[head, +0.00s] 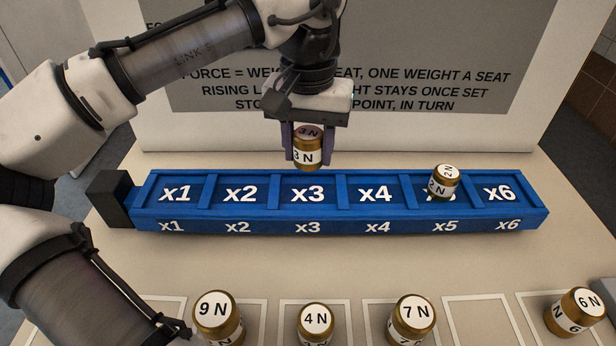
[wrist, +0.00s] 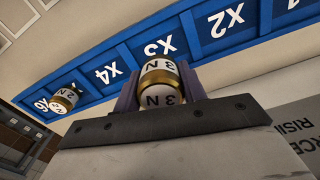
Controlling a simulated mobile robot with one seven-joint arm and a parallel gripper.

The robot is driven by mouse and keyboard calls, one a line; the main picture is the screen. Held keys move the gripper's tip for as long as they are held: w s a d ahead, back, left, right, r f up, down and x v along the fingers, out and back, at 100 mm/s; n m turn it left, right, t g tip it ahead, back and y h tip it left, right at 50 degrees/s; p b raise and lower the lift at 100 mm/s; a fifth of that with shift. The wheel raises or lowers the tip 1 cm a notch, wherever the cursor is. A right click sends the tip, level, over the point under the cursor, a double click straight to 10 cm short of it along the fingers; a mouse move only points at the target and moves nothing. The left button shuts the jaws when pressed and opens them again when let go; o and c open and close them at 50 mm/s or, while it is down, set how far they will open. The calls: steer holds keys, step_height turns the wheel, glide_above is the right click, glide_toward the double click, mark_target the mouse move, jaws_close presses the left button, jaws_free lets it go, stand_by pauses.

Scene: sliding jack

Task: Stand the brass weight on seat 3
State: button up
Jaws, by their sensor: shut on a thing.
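My gripper (head: 307,148) is shut on a brass weight (head: 306,153) marked 3 N. It holds the weight upright in the head view, just above and behind seat x3 (head: 308,194) of the blue rail (head: 340,213). The held weight (wrist: 160,82) also shows between the fingers in the wrist view, beside the x3 label. The x3 seat looks empty. A brass 2 N weight (head: 443,183) stands on seat x5 and hides most of its label.
Weights marked 9 N (head: 218,318), 4 N (head: 316,325), 7 N (head: 412,321) and 6 N (head: 574,313) stand along the front in outlined squares. One square (head: 478,320) is empty. A black block (head: 111,199) sits at the rail's left end. A grey sign panel (head: 430,50) stands behind.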

mark_target(308, 133)
steer(key=shift+f, duration=3.35)
steer(key=shift+f, duration=0.15)
steer(key=o, duration=1.2)
step_height(308, 133, up, 12)
steer(key=shift+r, duration=0.15)
